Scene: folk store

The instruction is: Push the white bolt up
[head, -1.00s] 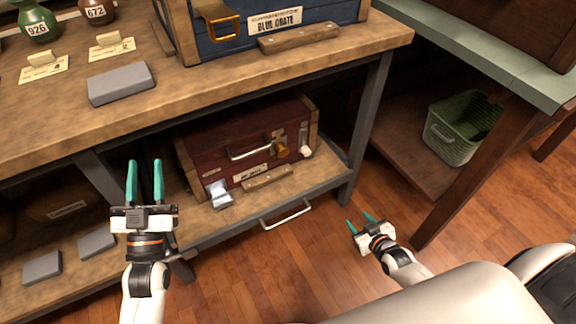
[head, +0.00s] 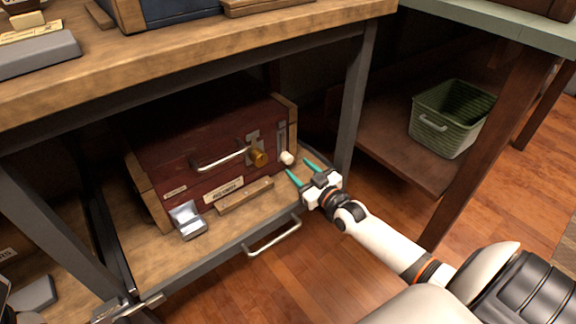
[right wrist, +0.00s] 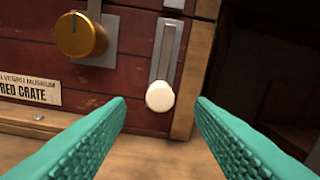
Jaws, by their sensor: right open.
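The white bolt (head: 287,158) is a round white knob on the right front of the red crate (head: 205,150). In the right wrist view the bolt (right wrist: 160,96) sits at the lower end of a vertical metal track (right wrist: 166,52). My right gripper (head: 304,170) is open and empty, just to the right of the bolt in the head view. In the right wrist view its teal fingers point toward the crate front, with the bolt showing in the gap between them. I see no contact with the bolt.
A brass knob (right wrist: 80,35) is left of the bolt, near a metal bar handle (head: 220,158). A small silver object (head: 187,220) sits on the shelf (head: 140,258). A table leg (head: 354,105) stands right of the crate. A green basket (head: 452,120) is farther right.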

